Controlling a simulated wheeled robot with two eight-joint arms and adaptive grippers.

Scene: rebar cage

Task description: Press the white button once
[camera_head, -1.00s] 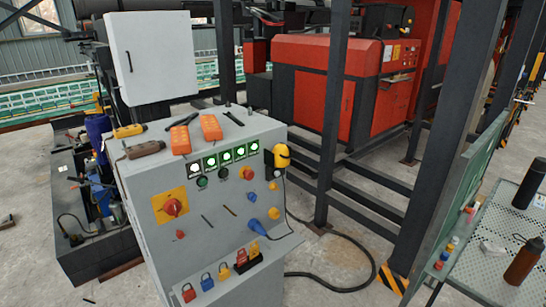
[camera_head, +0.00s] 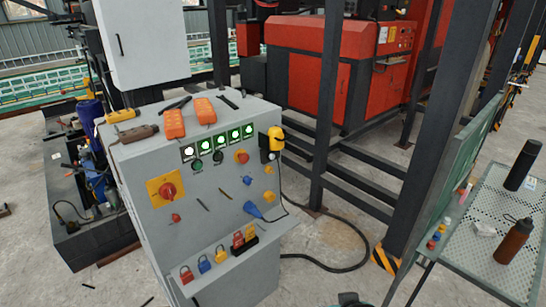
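A grey control panel (camera_head: 205,215) with a sloped face stands left of centre. Near its top edge is a row of several lit square buttons. The white button (camera_head: 189,152) is the leftmost of the row and glows white. The others to its right, such as this green button (camera_head: 221,140), glow green. Nothing covers the white button. Neither gripper can be made out. A small dark rounded shape (camera_head: 349,299) peeks in at the bottom edge; I cannot tell what it is.
Below the row are a red rotary switch (camera_head: 168,190) on yellow and a red mushroom button (camera_head: 242,156). Orange remotes (camera_head: 174,124) lie on the panel's top. Several padlocks (camera_head: 221,253) sit along its lower ledge. A perforated table (camera_head: 480,250) stands at right; black posts (camera_head: 325,110) stand behind.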

